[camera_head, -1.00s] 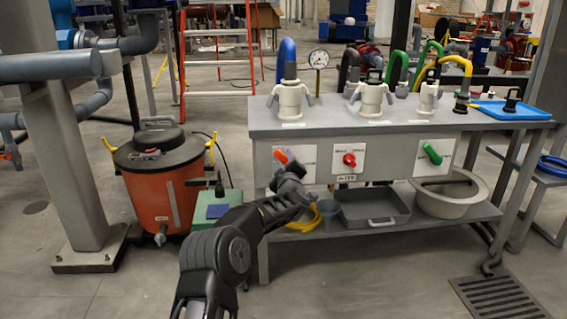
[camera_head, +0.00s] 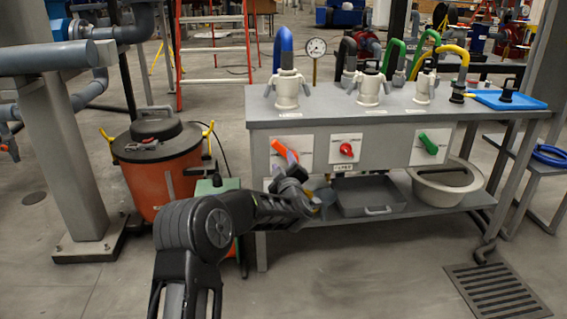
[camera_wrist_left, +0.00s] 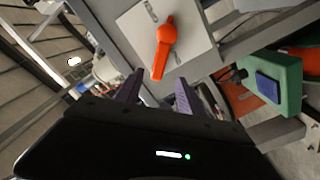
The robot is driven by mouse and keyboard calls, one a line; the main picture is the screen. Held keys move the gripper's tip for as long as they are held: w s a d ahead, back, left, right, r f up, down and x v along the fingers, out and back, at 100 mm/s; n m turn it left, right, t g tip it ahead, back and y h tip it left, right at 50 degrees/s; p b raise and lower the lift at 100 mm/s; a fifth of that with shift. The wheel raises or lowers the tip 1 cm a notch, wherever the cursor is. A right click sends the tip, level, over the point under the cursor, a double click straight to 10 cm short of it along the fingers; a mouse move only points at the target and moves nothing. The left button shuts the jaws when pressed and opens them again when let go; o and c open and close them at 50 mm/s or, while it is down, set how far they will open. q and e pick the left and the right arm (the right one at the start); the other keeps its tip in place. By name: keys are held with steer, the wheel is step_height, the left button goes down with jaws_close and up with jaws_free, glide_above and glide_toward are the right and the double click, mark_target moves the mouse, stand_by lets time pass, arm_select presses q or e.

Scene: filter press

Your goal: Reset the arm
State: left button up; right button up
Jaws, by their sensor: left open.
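My left arm comes in from the bottom of the head view. Its gripper (camera_head: 287,183) is just in front of the bench's front panel, below the orange lever (camera_head: 284,150). In the left wrist view the two fingers of the left gripper (camera_wrist_left: 158,92) stand apart with nothing between them. The orange lever (camera_wrist_left: 163,45) on its white plate lies beyond the fingertips and is not touched. My right gripper is not in view.
The grey bench (camera_head: 372,118) carries white fittings with coloured hoses and a blue tray (camera_head: 508,99). A red knob (camera_head: 346,149) and a green lever (camera_head: 428,143) sit to the right. A grey bin (camera_head: 372,196) is below. An orange tank (camera_head: 160,175) stands left.

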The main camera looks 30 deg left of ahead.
arm_select(q)
steer(key=shift+f, duration=0.1)
stand_by(0.4)
